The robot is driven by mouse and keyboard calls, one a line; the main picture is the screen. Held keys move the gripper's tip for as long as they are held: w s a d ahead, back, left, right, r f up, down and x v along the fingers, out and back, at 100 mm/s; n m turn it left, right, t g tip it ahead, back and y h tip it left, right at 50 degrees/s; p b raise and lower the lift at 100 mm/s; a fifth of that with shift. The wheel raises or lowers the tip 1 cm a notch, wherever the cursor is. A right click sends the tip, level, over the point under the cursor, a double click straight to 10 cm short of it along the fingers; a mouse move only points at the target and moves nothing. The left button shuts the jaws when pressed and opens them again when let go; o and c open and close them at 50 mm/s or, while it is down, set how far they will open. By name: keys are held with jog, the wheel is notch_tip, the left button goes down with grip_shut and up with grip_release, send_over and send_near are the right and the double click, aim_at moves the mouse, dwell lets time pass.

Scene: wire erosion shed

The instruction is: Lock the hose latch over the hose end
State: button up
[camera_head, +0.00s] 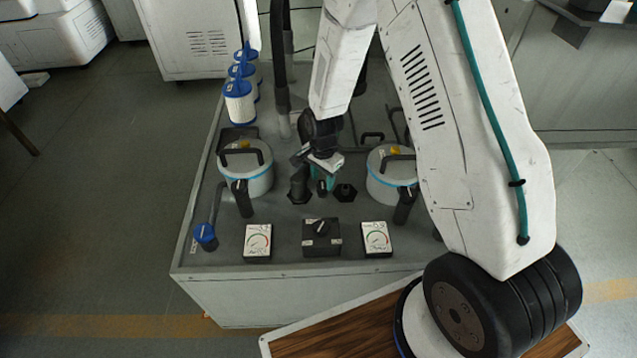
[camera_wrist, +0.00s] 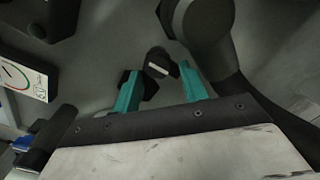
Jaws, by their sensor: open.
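My gripper (camera_head: 330,181) points down over the middle of the grey machine top, its teal fingers apart. In the wrist view, the open fingers (camera_wrist: 161,87) are on either side of a small black knob-like piece with a white mark (camera_wrist: 159,68), which looks like the hose latch; contact cannot be told. It also shows in the head view (camera_head: 322,188). A thick dark hose with a rounded end (camera_wrist: 205,28) lies just beyond the right finger. In the head view, dark fittings stand left (camera_head: 300,187) and right (camera_head: 345,193) of the small piece. Whether the latch covers the hose end is unclear.
Lidded canisters stand to the left (camera_head: 247,180) and right (camera_head: 382,188). Two gauges (camera_head: 257,242) (camera_head: 376,239) flank a black knob box (camera_head: 321,237) in front. A blue-capped part (camera_head: 205,236) is at the front left; blue-white filters (camera_head: 239,103) stand behind.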

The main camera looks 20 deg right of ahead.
jog(key=shift+f, duration=1)
jog(key=c, duration=0.7)
jog(key=shift+a+r, duration=0.1)
jog(key=shift+a, duration=0.25)
jog(key=shift+w+d, duration=0.2)
jog(key=shift+d, duration=0.15)
jog(key=shift+w+r, duration=0.1)
jog(key=o, duration=0.7)
jog(key=shift+s, duration=0.25)
